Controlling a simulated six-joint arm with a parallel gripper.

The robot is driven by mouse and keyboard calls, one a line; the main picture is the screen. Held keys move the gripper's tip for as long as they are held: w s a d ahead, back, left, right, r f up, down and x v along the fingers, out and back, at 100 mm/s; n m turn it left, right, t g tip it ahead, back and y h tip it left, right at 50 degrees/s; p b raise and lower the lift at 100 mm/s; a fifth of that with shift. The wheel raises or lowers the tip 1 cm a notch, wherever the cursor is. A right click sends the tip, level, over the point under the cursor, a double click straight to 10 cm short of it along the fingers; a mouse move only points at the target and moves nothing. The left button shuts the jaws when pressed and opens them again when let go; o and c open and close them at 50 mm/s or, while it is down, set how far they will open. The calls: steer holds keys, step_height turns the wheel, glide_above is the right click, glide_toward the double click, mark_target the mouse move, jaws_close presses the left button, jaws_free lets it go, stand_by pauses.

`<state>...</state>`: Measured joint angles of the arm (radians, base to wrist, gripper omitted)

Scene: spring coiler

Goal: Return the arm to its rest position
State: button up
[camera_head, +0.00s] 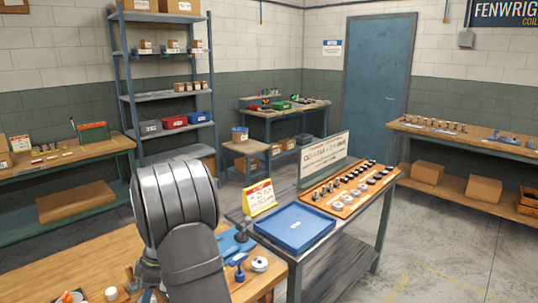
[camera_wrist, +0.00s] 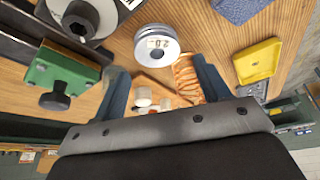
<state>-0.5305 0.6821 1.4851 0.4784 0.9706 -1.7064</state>
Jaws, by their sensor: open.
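My gripper (camera_wrist: 157,80) shows in the wrist view with its two dark blue fingers spread wide apart. It is open and nothing is clasped between the fingers. Beyond and between them is a wooden bench top (camera_wrist: 125,45) with small pale cylinders and an orange ribbed piece (camera_wrist: 187,80) near the right finger. In the head view my grey arm rises in the foreground above the wooden bench (camera_head: 95,262). The arm hides part of that bench, and the gripper cannot be made out there.
In the head view, a blue tray (camera_head: 297,227) and an orange parts board (camera_head: 352,190) stand right of my arm.

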step_height(320, 180, up, 7)
steer(key=w+d+m+t+h, duration=0.1)
steer(key=w+d+m+t, duration=0.2)
steer(key=w+d+m, duration=0.75)
steer(key=w+d+m+t, duration=0.25)
steer(key=w+d, duration=0.55)
steer(key=w, duration=0.7)
steer(key=shift+m, duration=0.4)
steer(key=f, duration=0.8)
steer(key=shift+s+a+f, duration=0.2)
steer(key=shift+s+a, duration=0.05)
steer(key=shift+a, duration=0.05)
steer(key=shift+g, duration=0.25)
steer(key=shift+v, duration=2.25)
